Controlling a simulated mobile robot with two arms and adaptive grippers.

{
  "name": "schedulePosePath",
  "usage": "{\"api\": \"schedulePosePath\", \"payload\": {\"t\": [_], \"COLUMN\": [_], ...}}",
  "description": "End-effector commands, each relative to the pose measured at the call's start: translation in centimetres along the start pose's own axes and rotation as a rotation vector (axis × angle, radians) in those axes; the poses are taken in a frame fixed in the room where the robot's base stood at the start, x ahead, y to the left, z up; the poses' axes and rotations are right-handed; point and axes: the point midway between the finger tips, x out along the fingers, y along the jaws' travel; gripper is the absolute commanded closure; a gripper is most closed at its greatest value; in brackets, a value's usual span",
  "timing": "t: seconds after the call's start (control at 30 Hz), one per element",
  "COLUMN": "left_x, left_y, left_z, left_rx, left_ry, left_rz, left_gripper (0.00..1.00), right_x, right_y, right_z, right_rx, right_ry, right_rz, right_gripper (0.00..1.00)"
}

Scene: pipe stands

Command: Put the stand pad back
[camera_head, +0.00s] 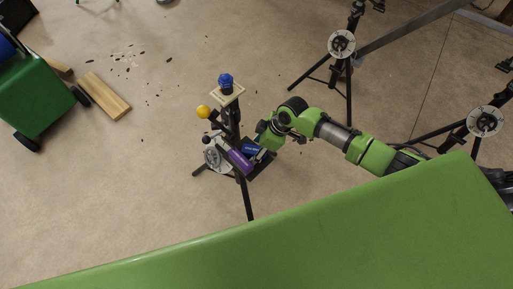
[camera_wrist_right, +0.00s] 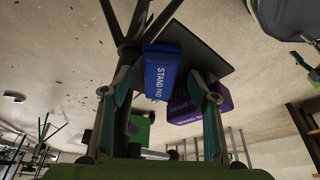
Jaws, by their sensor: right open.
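The stand pad, a blue block lettered STAND PAD, lies low on a pipe stand in the head view (camera_head: 251,149). It also shows in the right wrist view (camera_wrist_right: 161,76), between my open fingers. My right gripper (camera_head: 262,150) reaches it from the right; in the wrist view the gripper (camera_wrist_right: 160,90) has a teal finger on each side of the block. I cannot tell whether either finger touches it. A purple lettered block (camera_head: 239,159) lies beside it, also seen behind the right finger (camera_wrist_right: 203,104). My left gripper is out of view.
A black plate (camera_wrist_right: 205,48) is at the blocks. The stand carries a square wooden-coloured plate (camera_head: 228,95) with a blue knob (camera_head: 226,80), and a yellow ball (camera_head: 204,112). Other tripods (camera_head: 341,44) stand right. A green cart (camera_head: 35,95) and wooden planks (camera_head: 104,95) are left.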

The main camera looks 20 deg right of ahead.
Motion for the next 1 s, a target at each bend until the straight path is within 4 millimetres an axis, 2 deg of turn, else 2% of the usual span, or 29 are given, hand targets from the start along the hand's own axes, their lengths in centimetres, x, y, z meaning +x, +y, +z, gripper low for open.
{"api": "schedulePosePath", "payload": {"t": [0.33,1.0], "left_x": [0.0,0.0], "left_y": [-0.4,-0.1], "left_z": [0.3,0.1], "left_rx": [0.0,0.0], "left_ry": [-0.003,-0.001], "left_rz": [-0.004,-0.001], "left_gripper": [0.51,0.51], "right_x": [-0.3,-3.7], "right_y": [0.0,0.1], "right_z": [0.0,0.1], "right_rx": [0.0,0.0], "right_ry": [0.0,0.0], "right_rz": [0.0,0.001], "right_gripper": [0.46,0.46]}}
